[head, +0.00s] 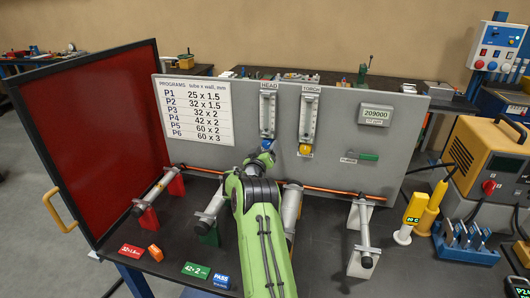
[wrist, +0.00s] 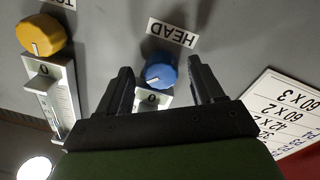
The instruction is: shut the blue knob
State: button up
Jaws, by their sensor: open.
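The blue knob (wrist: 160,72) sits on the grey panel below the HEAD flow meter, with a white line on its face and a small plate marked 0 (wrist: 152,98) beside it. In the head view only a bit of the blue knob (head: 266,144) shows past my arm. My gripper (wrist: 160,78) is open, its two black fingers standing on either side of the knob with gaps; I cannot tell whether they reach its depth. In the head view my green arm hides most of my gripper (head: 266,153).
A yellow knob (wrist: 40,35) under the TORCH meter (head: 309,118) is close beside the blue one. The HEAD meter (head: 268,112) stands above. A copper tube (head: 335,191) on supports crosses the bench below. A red screen (head: 95,140) stands at the left.

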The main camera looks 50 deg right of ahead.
jog(key=b+v, duration=0.5)
jog(key=v, duration=1)
jog(key=shift+s+a, duration=0.2)
jog(key=shift+a, duration=0.1)
jog(key=shift+f, duration=0.15)
